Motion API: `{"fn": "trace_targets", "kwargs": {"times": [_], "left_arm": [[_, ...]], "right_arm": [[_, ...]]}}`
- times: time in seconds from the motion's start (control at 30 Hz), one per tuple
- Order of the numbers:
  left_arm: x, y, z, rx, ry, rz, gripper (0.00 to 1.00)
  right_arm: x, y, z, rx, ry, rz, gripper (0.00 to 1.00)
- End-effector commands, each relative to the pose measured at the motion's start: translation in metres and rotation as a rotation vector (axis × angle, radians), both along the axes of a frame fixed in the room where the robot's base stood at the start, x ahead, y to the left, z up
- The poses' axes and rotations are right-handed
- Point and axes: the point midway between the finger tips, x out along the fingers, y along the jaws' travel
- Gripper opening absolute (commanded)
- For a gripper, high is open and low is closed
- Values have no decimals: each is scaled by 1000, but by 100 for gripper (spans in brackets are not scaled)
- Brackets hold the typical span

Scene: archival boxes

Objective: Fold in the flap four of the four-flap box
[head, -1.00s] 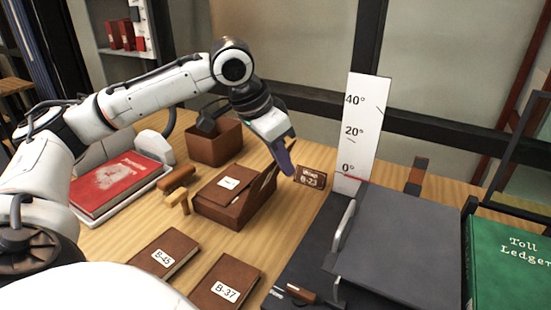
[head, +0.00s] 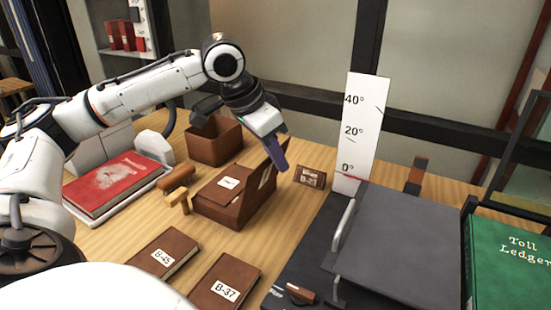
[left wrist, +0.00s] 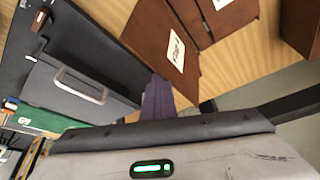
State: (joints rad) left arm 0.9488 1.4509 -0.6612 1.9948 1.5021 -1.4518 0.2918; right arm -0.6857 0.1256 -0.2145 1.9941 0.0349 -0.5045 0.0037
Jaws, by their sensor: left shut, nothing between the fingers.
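The four-flap box (head: 218,212) is brown and sits in the middle of the table. A flap with a white label (head: 228,183) lies folded down over its top. Another flap (head: 262,183) stands up along the box's right side. My left gripper (head: 281,160), with purple fingers, is shut and empty. It is just right of the standing flap's upper edge; I cannot tell whether it touches. In the left wrist view the shut fingers (left wrist: 157,92) are beside a brown labelled panel (left wrist: 165,45). My right gripper is out of view.
A small brown label block (head: 310,177) stands right of the box, before a white angle scale (head: 361,130). A grey board (head: 400,245) is at right. Books B-45 (head: 165,250) and B-37 (head: 225,282) lie in front. An open brown bin (head: 215,145) stands behind.

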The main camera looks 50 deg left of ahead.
Motion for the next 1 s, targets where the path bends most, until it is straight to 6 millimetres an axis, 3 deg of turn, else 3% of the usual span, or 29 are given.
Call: {"fn": "trace_targets", "kwargs": {"times": [0.03,1.0], "left_arm": [[-8,8,-18,12,48,11,0],[-25,56,-19,1,50,-5,0]], "right_arm": [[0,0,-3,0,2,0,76],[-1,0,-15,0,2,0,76]]}}
